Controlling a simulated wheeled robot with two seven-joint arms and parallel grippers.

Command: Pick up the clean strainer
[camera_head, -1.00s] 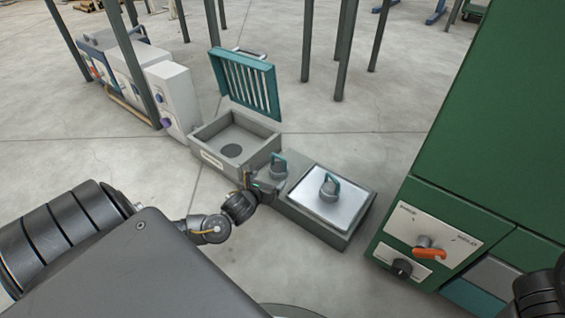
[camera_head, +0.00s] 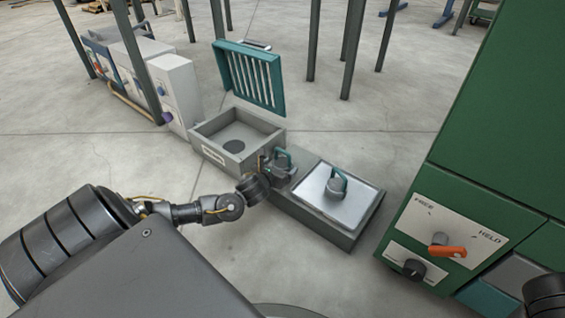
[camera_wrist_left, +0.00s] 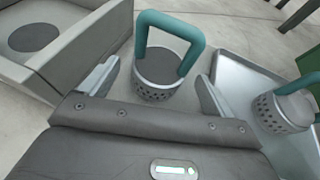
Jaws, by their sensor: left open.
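A grey perforated strainer with a teal loop handle (camera_head: 282,160) stands upright on the grey bench. It also shows in the left wrist view (camera_wrist_left: 158,77), between and just beyond my fingers. A second similar strainer (camera_head: 337,186) stands on a silver tray (camera_head: 318,205) to the right, and it shows at the right edge of the left wrist view (camera_wrist_left: 290,108). I cannot tell from looks which is the clean one. My left gripper (camera_head: 272,164) is open and empty, close to the first strainer, with its fingers on either side. My right gripper is not in view.
A grey open box (camera_head: 210,154) with a raised teal slatted lid (camera_head: 250,75) adjoins the bench on the left. A green cabinet (camera_head: 500,140) with an orange-handled switch (camera_head: 447,250) stands at the right. White and grey units (camera_head: 175,90) stand at the back left.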

